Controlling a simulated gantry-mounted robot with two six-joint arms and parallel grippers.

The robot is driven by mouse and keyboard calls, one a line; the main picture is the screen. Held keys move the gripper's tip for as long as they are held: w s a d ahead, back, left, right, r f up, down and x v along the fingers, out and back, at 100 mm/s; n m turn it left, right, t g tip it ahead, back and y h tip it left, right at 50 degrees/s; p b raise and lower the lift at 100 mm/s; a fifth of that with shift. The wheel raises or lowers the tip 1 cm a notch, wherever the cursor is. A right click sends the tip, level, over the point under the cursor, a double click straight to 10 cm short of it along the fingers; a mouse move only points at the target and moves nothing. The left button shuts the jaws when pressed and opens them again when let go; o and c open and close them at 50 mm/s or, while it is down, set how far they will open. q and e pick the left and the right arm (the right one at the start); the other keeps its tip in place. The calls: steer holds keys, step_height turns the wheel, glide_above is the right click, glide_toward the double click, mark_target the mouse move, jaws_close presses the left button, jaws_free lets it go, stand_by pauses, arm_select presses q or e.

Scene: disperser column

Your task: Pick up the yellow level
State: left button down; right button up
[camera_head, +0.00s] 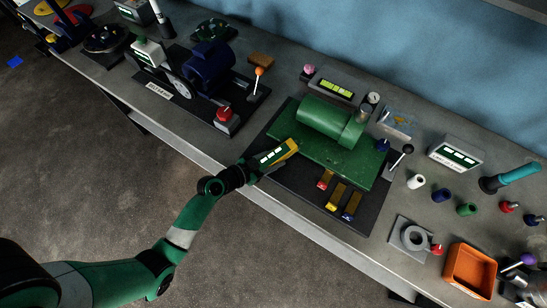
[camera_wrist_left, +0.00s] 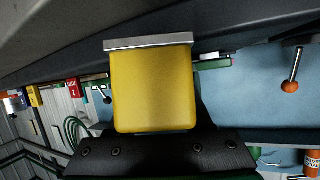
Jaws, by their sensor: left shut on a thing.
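The yellow level (camera_head: 290,149) shows in the head view as a yellow bar with pale windows on its dark green face. My left gripper (camera_head: 262,163) is shut on it, near the front edge of the green machine plate. In the left wrist view the level (camera_wrist_left: 153,90) is a large yellow block with a grey metal strip along its top edge. A dark gripper part with screws (camera_wrist_left: 160,155) lies right below it. How far the level is above the bench is hard to tell. My right gripper is not in view.
A green cylinder machine (camera_head: 331,119) stands on the green plate, behind and right of the level. Small coloured levers (camera_head: 338,195) lie in front of it. A blue motor (camera_head: 208,64) is on the left. An orange tray (camera_head: 470,270) is at the lower right.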

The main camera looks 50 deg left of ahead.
mark_target(279, 151)
arm_select(q)
steer(key=shift+r, duration=0.15)
steer(key=shift+r, duration=0.35)
step_height(279, 151, up, 3)
steer(key=shift+r+p, duration=0.1)
steer(key=shift+p, duration=0.75)
steer(key=s+d+r+p, duration=0.4)
steer(key=s+d+r, duration=0.4)
steer(key=s, duration=0.3)
steer(key=shift+d+r, duration=0.25)
steer(key=shift+r, duration=0.25)
